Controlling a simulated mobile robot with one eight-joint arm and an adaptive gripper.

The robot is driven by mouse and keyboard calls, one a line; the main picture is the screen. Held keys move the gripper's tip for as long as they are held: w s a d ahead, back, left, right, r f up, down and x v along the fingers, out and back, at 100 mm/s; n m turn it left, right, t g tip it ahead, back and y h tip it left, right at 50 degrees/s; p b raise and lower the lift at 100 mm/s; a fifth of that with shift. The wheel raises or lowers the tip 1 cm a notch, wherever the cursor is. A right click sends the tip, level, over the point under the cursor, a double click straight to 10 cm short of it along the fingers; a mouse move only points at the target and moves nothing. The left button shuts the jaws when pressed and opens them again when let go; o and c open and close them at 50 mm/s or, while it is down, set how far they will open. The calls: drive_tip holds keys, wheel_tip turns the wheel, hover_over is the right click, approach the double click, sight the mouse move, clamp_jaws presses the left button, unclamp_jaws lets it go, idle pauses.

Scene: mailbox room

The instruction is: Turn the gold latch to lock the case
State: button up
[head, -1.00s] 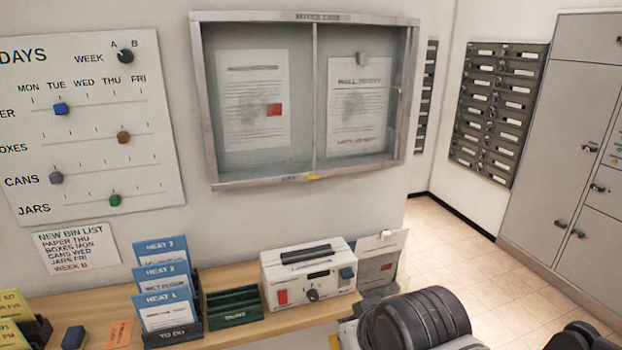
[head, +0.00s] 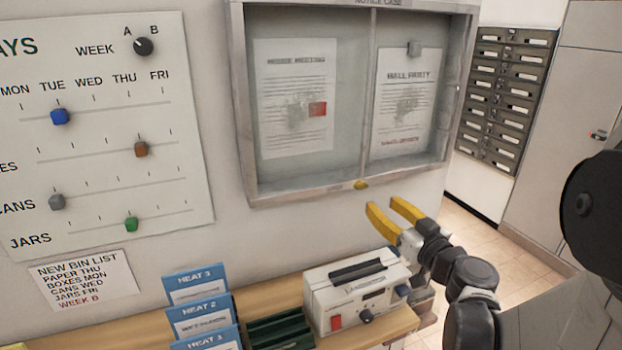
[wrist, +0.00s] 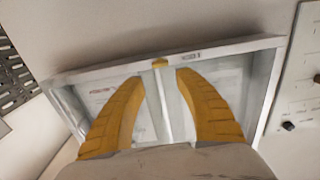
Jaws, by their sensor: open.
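The notice case (head: 300,191) hangs on the wall, a grey metal frame with two glass panes. The small gold latch (head: 361,185) sits on its bottom rail, below the centre divider. My gripper (head: 382,205) is open and empty, its two yellow fingers pointing up at the case, just below and right of the latch in the head view. In the wrist view the case (wrist: 235,46) appears upside down, and the latch (wrist: 160,63) lies just beyond and between my open fingertips (wrist: 160,77). I see no contact with the latch.
A white box with a black handle (head: 345,289) stands on the wooden shelf (head: 395,330) below my gripper. Blue HEAT cards (head: 198,287) stand left of it. A slider board (head: 100,190) is on the wall at left, mailboxes (head: 506,95) at right. The wall below the case is clear.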

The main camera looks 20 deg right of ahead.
sight(363, 188)
drive_tip(key=w+b, duration=0.2)
drive_tip(key=w, duration=0.8)
drive_tip(key=shift+w+a, duration=0.1)
drive_tip(key=shift+a, duration=0.1)
clamp_jaws()
